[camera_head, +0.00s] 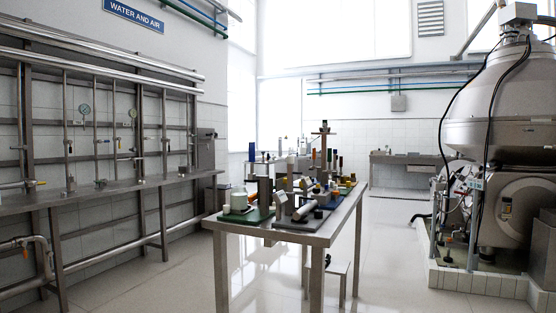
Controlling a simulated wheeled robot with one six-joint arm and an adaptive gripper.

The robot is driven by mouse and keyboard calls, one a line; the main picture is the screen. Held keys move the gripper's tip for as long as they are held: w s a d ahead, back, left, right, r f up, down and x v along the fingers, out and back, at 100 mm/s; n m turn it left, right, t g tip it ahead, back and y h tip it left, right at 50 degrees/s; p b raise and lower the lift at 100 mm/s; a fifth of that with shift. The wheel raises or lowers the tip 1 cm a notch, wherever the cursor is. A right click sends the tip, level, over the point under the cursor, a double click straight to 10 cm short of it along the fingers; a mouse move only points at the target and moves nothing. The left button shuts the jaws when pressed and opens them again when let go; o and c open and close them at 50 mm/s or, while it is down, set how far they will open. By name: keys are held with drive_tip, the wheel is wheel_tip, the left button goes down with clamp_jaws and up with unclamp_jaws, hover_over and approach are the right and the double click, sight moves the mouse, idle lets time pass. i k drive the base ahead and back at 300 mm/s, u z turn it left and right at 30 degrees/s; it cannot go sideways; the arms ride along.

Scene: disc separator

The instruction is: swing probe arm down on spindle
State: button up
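I cannot pick out the probe arm or the spindle with certainty from this distance. A steel table (280,232) in the middle carries a crowded set of small devices and parts. On its near part lie a green mat (243,216) with a white cylindrical container (239,199) and a grey horizontal cylinder (305,211). A taller upright stand (325,150) rises farther back among the parts. A large grey separator machine (507,95) stands at the right. My gripper is not in view.
A long steel wall bench (120,190) with pipes and gauges runs along the left. A low stool (338,268) stands beside the table. A tiled kerb (480,283) surrounds the machine's base. The tiled floor between table and machine is clear. Another bench (412,158) stands at the back.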

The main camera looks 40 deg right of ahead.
sight(290, 159)
drive_tip(key=z, duration=0.35)
drive_tip(key=i, duration=0.75)
drive_tip(key=z, duration=0.6)
